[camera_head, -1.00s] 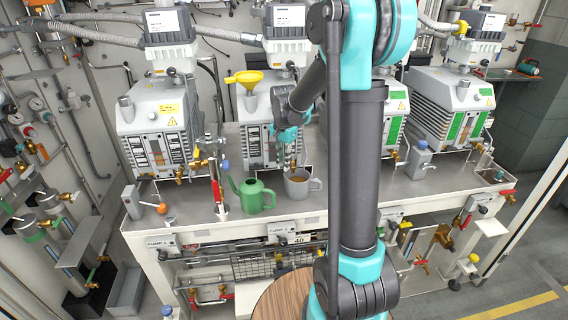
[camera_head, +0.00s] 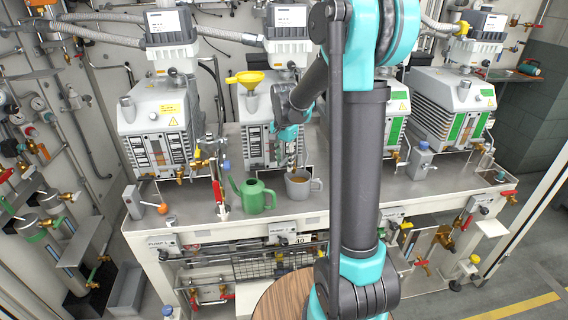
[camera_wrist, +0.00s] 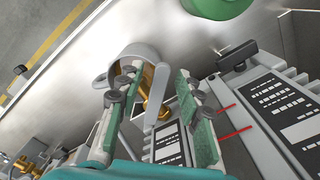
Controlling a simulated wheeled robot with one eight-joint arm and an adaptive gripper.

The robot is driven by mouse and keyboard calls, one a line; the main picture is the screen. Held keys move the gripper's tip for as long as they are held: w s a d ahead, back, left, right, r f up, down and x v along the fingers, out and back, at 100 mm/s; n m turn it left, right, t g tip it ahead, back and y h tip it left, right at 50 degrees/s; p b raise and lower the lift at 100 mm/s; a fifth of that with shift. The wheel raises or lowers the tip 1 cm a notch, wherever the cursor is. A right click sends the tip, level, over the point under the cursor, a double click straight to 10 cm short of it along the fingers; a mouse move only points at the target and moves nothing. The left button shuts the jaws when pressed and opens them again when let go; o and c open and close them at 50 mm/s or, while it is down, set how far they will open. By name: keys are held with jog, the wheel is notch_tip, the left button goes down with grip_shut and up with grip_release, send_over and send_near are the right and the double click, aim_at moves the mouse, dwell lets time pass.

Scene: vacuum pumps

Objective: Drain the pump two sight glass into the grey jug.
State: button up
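Pump two (camera_head: 257,137) is the second pump from the left, with a yellow funnel on top. The grey jug (camera_head: 312,186) stands upright on the bench in front of it, with something brown showing inside. In the head view, my gripper (camera_head: 291,152) is above the jug at the pump's front. I cannot make out the sight glass.
A green watering can (camera_head: 255,196) stands on the bench just left of the jug. A red-handled fitting (camera_head: 221,195) rises left of the can. Other pumps stand on both sides. A round wooden top (camera_head: 284,300) is in front of the bench. Bench surface right of my arm is partly clear.

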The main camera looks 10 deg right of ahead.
aim_at(284, 161)
jog(key=shift+r, duration=0.7)
jog(key=shift+r, duration=0.1)
jog(key=shift+r, duration=2.9)
jog(key=shift+s, duration=0.1)
